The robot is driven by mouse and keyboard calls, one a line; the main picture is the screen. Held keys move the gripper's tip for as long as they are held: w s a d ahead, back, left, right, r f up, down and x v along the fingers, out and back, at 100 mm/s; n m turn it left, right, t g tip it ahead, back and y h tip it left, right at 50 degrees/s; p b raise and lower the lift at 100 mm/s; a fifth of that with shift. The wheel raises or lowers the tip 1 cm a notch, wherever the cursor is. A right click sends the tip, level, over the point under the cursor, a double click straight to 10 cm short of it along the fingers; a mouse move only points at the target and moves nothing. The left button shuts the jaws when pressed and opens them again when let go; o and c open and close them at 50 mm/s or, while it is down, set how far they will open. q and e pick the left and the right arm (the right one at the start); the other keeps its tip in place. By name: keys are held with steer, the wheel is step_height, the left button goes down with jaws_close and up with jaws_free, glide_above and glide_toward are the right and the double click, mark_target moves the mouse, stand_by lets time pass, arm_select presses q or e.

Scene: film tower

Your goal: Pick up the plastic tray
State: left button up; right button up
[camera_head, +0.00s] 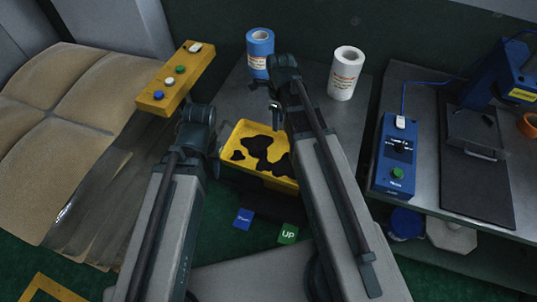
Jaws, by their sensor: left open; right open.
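A yellow plastic tray (284,182) with irregular black patches inside sits in the middle of the camera_head view, low between my two arms. My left gripper (217,143) is at the tray's left side, small and partly hidden by my arm; it is open. My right gripper (274,108) is above the tray's far right part, pointing down; it is open. Nothing shows in either gripper. My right arm covers the tray's right edge, and whether either gripper touches the tray cannot be told.
A blue roll (260,52) and a white roll (346,73) stand on the grey surface behind. A yellow button box (176,79) is at left, beside brown padded sheets (50,125). A blue control box (395,155) sits on the right bench (430,85). Blue and green floor signs (288,234) lie in front.

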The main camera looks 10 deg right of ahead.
mark_target(268, 150)
steer(key=f+b, duration=0.4)
steer(key=f, duration=0.1)
steer(key=shift+s+f+b, duration=0.1)
steer(key=shift+s+b, duration=0.1)
steer(key=shift+b, duration=0.1)
jaws_close()
steer(key=shift+a, duration=0.1)
stand_by(1.0)
